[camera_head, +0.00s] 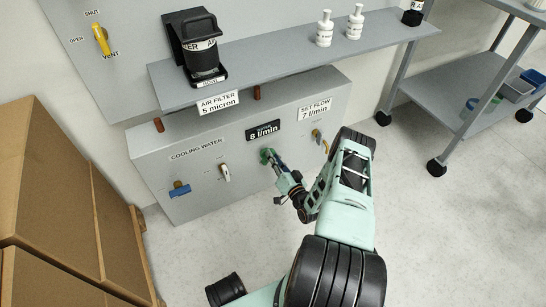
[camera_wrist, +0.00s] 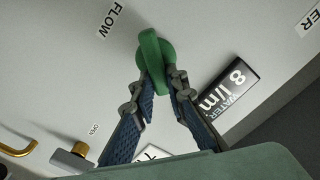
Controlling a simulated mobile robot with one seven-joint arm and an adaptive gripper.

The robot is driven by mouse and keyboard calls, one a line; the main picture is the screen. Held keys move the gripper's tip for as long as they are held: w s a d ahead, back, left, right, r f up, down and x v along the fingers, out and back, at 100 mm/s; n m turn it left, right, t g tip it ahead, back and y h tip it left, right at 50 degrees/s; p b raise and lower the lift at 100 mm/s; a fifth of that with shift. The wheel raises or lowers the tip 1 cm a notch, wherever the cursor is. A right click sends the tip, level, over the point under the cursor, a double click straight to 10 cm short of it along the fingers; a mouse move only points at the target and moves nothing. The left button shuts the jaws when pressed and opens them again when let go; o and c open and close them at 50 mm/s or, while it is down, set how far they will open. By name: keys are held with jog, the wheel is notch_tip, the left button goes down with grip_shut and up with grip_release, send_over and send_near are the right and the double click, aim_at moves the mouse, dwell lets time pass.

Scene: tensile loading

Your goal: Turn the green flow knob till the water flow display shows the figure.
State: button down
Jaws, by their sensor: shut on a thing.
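The green flow knob (camera_head: 266,154) is on the front of the grey cooling water panel, under the dark water display (camera_head: 263,131). The display reads 8 l/min. A label reading SET FLOW 7 l/min (camera_head: 314,110) is to the upper right. My gripper (camera_head: 271,159) reaches the knob from the lower right. In the wrist view the fingers (camera_wrist: 164,80) are shut on the handle of the green knob (camera_wrist: 152,48), one on each side. The display (camera_wrist: 231,87) shows there tilted, right of the fingers. The fingertips hide part of the handle.
On the panel are a blue handle (camera_head: 179,188), a white handle (camera_head: 225,172) and a yellow handle (camera_head: 318,136). Above, a shelf (camera_head: 290,58) bears the air filter (camera_head: 203,62) and white bottles. Cardboard boxes (camera_head: 50,190) stand left, a cart (camera_head: 462,90) right.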

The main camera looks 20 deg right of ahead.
jog(key=c, duration=1.9)
grip_release()
jog(key=shift+c, duration=0.2)
notch_tip(320, 180, up, 10)
